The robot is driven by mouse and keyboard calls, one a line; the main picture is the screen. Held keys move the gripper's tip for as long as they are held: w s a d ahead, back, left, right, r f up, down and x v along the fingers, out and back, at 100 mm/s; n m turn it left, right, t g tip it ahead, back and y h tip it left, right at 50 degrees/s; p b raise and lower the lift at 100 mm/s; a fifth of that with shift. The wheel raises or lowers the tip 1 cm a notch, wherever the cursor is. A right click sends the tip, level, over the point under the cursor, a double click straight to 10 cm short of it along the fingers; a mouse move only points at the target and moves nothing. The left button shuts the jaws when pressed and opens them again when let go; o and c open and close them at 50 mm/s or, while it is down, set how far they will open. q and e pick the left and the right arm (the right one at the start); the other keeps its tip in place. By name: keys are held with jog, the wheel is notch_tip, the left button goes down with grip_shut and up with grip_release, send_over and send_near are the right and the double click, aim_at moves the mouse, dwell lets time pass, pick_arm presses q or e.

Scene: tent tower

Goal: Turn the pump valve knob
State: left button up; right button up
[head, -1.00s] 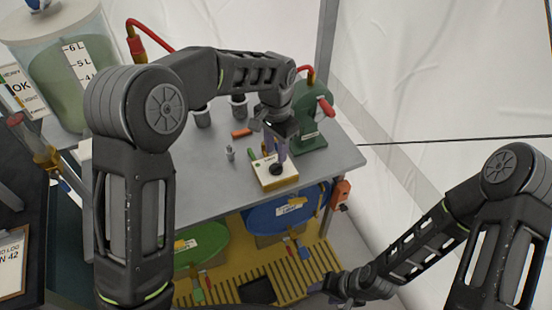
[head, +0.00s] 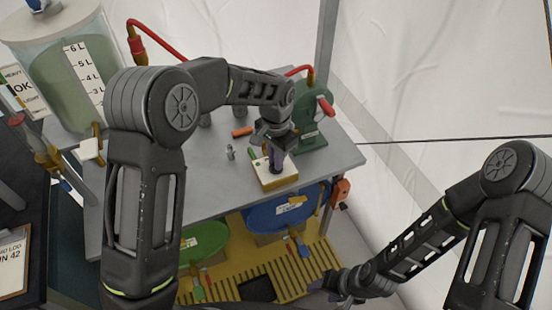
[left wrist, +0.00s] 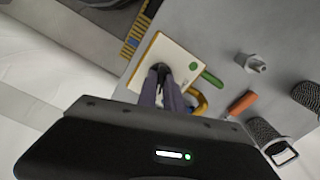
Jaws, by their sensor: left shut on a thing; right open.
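The pump valve box (head: 285,183), white on top with yellow sides, sits near the front edge of the grey table. Its black knob (left wrist: 160,68) shows between my left fingertips in the left wrist view. My left gripper (head: 276,170) points down over the box and is shut on the knob, which it mostly hides in the head view. My right gripper (head: 328,287) is open and empty, low and to the right, away from the table.
The green hand pump (head: 312,125) with a red hose stands just behind the box. An orange piece (head: 242,132) and a small metal fitting (head: 230,153) lie left of the box. A large tank (head: 70,75) stands at the far left.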

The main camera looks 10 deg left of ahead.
pick_arm(q)
jog(key=shift+n, duration=0.3)
grip_shut()
jog(key=shift+n+b, duration=0.5)
jog(key=shift+n, duration=0.4)
jog(key=n+b, duration=0.1)
jog(key=n, duration=0.5)
jog(key=shift+n+b, duration=0.3)
jog(key=shift+n, duration=1.4)
jog(key=shift+r, duration=0.1)
jog(key=o, duration=0.7)
grip_release()
jog(key=shift+c, duration=0.2)
